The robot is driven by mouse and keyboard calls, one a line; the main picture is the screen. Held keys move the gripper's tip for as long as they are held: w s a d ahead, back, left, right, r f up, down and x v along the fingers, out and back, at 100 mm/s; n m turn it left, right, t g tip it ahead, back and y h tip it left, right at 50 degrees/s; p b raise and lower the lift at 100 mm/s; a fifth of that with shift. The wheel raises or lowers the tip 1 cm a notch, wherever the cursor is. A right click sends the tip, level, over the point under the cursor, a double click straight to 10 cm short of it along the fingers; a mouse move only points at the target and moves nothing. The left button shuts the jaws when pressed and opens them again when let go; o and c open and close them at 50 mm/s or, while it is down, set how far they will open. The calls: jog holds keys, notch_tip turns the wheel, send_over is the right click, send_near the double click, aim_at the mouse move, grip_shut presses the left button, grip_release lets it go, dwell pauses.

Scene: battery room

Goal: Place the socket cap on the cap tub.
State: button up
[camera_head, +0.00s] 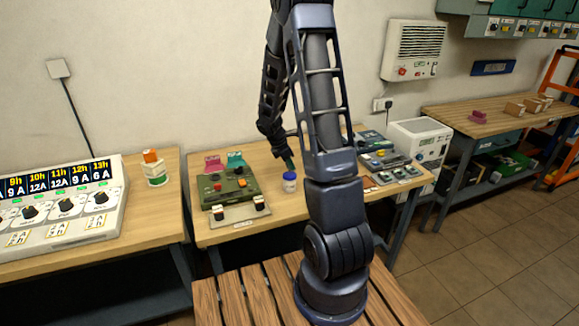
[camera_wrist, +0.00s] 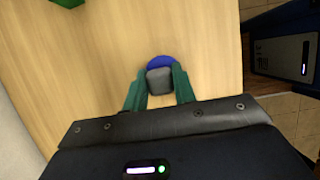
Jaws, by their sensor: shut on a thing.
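My gripper (camera_wrist: 158,90) has green fingers shut on a small dark grey piece, which I take to be the socket cap (camera_wrist: 160,80). A round blue top, apparently of the cap tub (camera_wrist: 161,62), shows just beyond the cap and is partly hidden by it. In the head view the white tub with a blue top (camera_head: 289,184) stands upright on the middle bench, and my gripper (camera_head: 289,163) points down just above it. The cap is too small to make out in the head view. I cannot tell whether cap and tub touch.
A green control box (camera_head: 232,190) with pink and teal pieces behind it stands left of the tub. Several grey devices (camera_head: 385,158) stand to the right.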

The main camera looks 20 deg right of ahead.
jog(key=shift+f, duration=0.65)
jog(key=shift+f, duration=0.15)
jog(key=o, duration=0.9)
jog(key=shift+o, duration=0.2)
